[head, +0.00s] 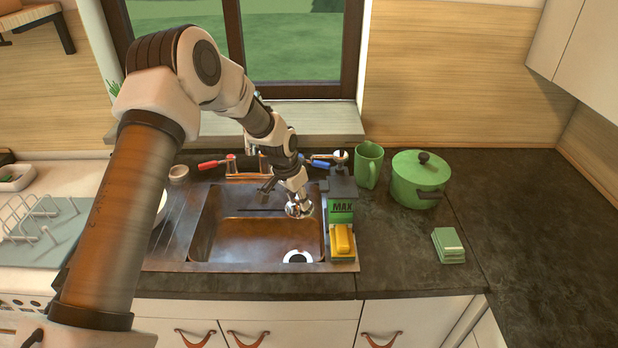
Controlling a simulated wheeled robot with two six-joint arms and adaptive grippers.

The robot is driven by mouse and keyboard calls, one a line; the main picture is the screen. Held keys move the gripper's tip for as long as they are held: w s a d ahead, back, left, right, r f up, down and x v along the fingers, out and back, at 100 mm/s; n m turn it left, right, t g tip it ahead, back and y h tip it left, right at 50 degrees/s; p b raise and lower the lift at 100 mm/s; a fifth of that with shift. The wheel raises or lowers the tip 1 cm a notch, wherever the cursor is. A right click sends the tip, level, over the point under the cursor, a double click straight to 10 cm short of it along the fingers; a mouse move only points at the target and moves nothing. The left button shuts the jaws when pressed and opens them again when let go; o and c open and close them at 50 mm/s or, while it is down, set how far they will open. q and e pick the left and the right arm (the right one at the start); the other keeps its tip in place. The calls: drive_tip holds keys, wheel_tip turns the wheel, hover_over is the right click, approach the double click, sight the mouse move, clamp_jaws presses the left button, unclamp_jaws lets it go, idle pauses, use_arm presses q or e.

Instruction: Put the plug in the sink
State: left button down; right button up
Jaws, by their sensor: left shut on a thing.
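The brown metal sink (235,245) is set into the dark worktop below the window. A white ring with a dark centre, which looks like the drain (289,258), shows at the front right of the basin. My left gripper (297,203) points down over the right side of the basin, behind the drain in the picture. It is shut on a small shiny round metal thing, which looks like the plug (299,211). The fingers and the plug overlap, so details of the grip are hard to see. My right gripper is out of view.
A dish rack (30,222) is at left. The far right worktop is clear.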

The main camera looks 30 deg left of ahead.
sight(293, 210)
use_arm(q)
drive_tip(key=shift+a+r, duration=0.25)
drive_tip(key=shift+a, duration=0.1)
drive_tip(key=shift+s+d+f+b, duration=0.35)
drive_tip(key=shift+s+f+b, duration=0.15)
drive_tip(key=shift+s+b, duration=0.4)
drive_tip(key=b+x, duration=0.1)
drive_tip(key=x, duration=0.1)
drive_tip(key=a+b+x, duration=0.1)
drive_tip(key=b+x, duration=0.1)
drive_tip(key=shift+f, duration=0.35)
wheel_tip(293, 210, down, 16)
drive_tip(key=b, duration=1.4)
drive_tip(key=shift+s+d, duration=0.15)
drive_tip(key=shift+f, duration=0.3)
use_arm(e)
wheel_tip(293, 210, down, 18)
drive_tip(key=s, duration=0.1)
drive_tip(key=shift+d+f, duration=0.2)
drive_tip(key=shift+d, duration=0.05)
use_arm(q)
drive_tip(key=c, duration=0.7)
unclamp_jaws()
